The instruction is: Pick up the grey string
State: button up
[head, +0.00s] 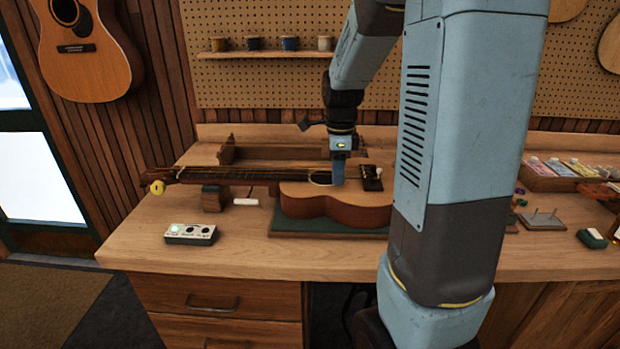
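A ukulele (335,207) lies on its back on a green mat (330,229), its neck (235,175) pointing left. A dark bridge (371,183) with small pale marks is at the right of its body. Strings run along the neck, but I cannot pick out a grey one. My gripper (338,182) points down over the ukulele body, between the sound hole (321,178) and the bridge. Its fingertips look close to the strings or touching them. I cannot tell whether it is open, shut or holding anything.
A neck rest (213,199) stands under the neck. A white tuner box (191,234) with a green light sits at the front left of the workbench (262,253). At right are a small board with pegs (541,220) and a wooden tray of coloured packets (565,180). My arm hides the bench's middle right.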

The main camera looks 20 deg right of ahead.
grip_shut()
dwell(0.3)
jog(key=shift+r, duration=0.6)
jog(key=r, duration=0.2)
jog(key=shift+s+r, duration=0.2)
jog(key=shift+r, duration=0.1)
jog(key=s+a+r, duration=0.2)
jog(key=s+r, duration=1.1)
jog(key=r, duration=0.1)
jog(key=shift+s, duration=0.2)
jog(key=shift+s+a+r, duration=0.1)
